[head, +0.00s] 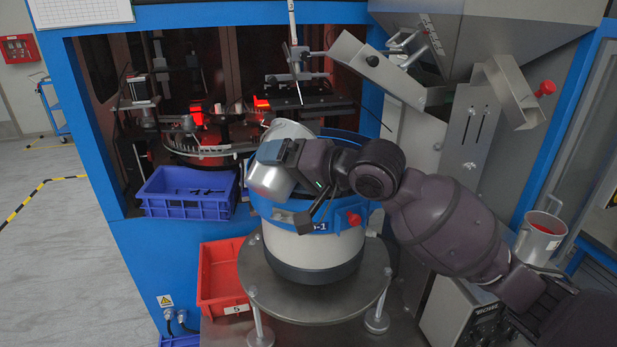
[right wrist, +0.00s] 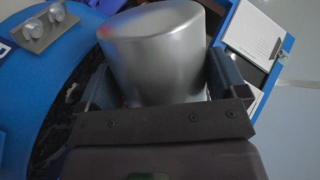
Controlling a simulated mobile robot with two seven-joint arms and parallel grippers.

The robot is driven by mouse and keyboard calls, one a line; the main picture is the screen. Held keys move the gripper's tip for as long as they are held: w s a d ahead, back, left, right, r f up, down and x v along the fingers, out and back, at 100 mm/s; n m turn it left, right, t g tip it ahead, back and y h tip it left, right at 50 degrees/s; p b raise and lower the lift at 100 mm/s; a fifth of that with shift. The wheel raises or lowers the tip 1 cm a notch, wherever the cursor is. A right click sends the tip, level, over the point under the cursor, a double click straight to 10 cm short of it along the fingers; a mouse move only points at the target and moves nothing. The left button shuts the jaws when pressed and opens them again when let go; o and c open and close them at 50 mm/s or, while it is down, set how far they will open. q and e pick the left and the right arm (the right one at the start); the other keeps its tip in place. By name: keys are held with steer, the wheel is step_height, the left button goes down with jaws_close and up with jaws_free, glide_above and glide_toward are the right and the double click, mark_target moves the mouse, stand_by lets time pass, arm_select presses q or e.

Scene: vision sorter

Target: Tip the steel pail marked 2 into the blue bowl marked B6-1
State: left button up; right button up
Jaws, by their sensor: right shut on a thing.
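The steel pail (head: 268,182) is tilted over the blue bowl (head: 340,215), near its left rim; its number is not visible. My right gripper (head: 289,185) is shut on the pail, with the arm coming in from the right. In the right wrist view, the pail (right wrist: 155,50) sits between the two fingers (right wrist: 163,85). The bowl stands on a pale round base, and only "-1" of its label shows. The pail's contents and the inside of the bowl under it are hidden. My left gripper is not in view.
The bowl's base stands on a round steel plate (head: 318,305). A blue crate (head: 187,207) and a red bin marked 5 (head: 222,272) are to the left. Another steel pail (head: 540,238) with a red inside stands at the right. A steel hopper and chute (head: 385,75) hang above.

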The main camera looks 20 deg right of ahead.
steer(key=shift+s+d+r, duration=0.1)
steer(key=shift+r, duration=0.05)
steer(key=shift+m, duration=0.3)
steer(key=shift+m, duration=0.3)
stand_by(0.3)
steer(key=shift+d+g, duration=0.1)
steer(key=shift+g, duration=0.2)
